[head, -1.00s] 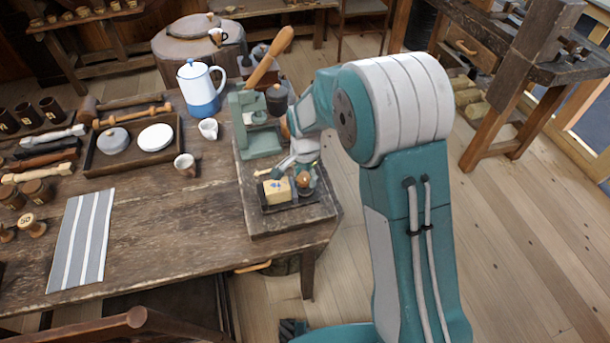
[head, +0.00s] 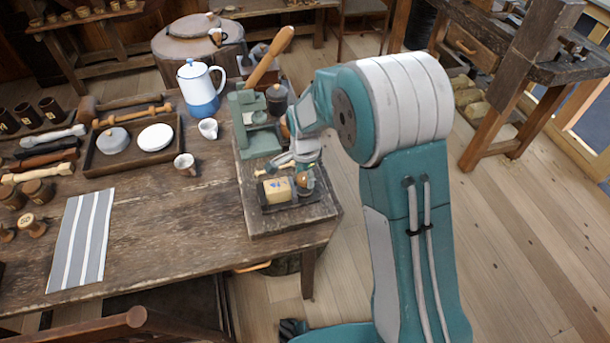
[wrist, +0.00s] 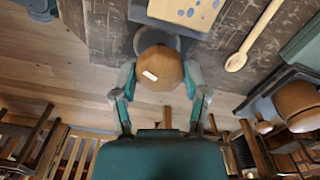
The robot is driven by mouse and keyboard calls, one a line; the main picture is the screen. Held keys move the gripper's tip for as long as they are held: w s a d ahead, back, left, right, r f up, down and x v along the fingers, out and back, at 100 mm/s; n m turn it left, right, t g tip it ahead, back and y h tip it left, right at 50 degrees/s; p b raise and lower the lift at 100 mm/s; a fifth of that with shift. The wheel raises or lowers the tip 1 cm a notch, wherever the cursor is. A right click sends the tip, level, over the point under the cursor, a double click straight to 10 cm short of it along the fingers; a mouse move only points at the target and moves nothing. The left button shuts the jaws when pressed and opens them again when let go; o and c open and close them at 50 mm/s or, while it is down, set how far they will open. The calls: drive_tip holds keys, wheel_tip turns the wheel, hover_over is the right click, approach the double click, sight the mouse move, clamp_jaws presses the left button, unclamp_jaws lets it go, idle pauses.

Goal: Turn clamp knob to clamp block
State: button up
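The yellow block (head: 277,189) has blue marks and sits in the dark clamp tray (head: 290,204) at the front end of the board. It also shows at the top of the wrist view (wrist: 180,10). The round brown wooden clamp knob (wrist: 158,68) has a short white mark and is beside the block; in the head view it shows just right of the block (head: 305,180). My gripper (wrist: 160,76) has one finger on each side of the knob, apparently touching it. The contact on the knob's far side is hidden.
A green press (head: 258,138) with a wooden lever stands behind the clamp on the same board. A blue-white pot (head: 201,88) and two small cups are to the left.

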sight(303, 176)
drive_tip(key=o, duration=0.4)
drive_tip(key=shift+s+a+f, duration=0.1)
drive_tip(key=shift+f, duration=0.05)
drive_tip(key=shift+a, duration=0.1)
drive_tip(key=shift+r, duration=0.45)
wheel_tip(303, 176, up, 11)
